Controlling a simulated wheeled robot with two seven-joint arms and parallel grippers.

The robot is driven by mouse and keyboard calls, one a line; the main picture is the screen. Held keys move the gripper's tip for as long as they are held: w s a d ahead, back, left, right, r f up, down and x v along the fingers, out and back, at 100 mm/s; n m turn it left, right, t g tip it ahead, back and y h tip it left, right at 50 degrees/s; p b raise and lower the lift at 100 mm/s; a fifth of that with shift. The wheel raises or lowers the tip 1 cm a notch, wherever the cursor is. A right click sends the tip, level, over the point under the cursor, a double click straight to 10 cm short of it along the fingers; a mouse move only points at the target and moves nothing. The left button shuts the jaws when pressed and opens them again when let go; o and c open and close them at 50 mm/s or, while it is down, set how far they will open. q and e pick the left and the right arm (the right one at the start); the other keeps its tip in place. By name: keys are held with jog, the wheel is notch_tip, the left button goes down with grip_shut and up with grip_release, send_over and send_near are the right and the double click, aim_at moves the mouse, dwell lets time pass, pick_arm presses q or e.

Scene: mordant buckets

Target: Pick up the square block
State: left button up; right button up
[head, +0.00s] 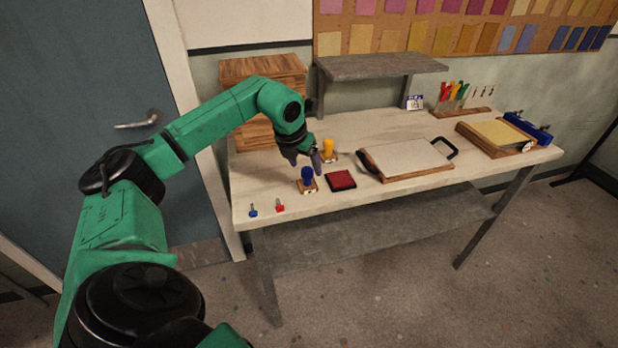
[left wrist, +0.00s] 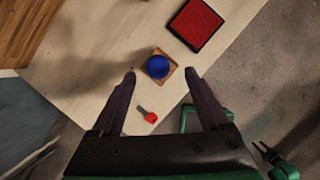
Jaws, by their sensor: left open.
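The square block (head: 307,184) has a square wooden base and an upright blue knob, and it stands on the table near its front edge. In the left wrist view the block (left wrist: 174,80) is seen from above, its blue knob between and just beyond the fingertips. My left gripper (head: 305,166) is open and empty, pointing down just above the block. Its two dark fingers also show in the left wrist view (left wrist: 160,74), spread apart and apparently not touching the block.
A red pad (head: 341,180) lies right of the block, and a yellow-knobbed block (head: 328,149) stands behind it. Small red (head: 279,206) and blue (head: 253,211) pieces lie to the left near the front edge. A framed board (head: 408,160) lies farther right.

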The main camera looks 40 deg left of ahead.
aim_at(306, 170)
pick_arm(q)
jog(key=p+x, duration=0.2)
jog(key=x, duration=0.2)
jog(key=shift+a+f, duration=0.1)
jog(key=shift+f, duration=0.1)
jog(key=shift+w+f, duration=0.1)
jog(key=shift+f, duration=0.45)
jog(key=shift+a, duration=0.1)
jog(key=c, duration=0.3)
grip_shut()
pick_arm(e)
jog(key=shift+w+a+r, duration=0.1)
jog(key=shift+w+r, duration=0.3)
jog(key=shift+r, duration=0.2)
jog(key=shift+w+r, duration=0.4)
jog(key=shift+r, duration=0.2)
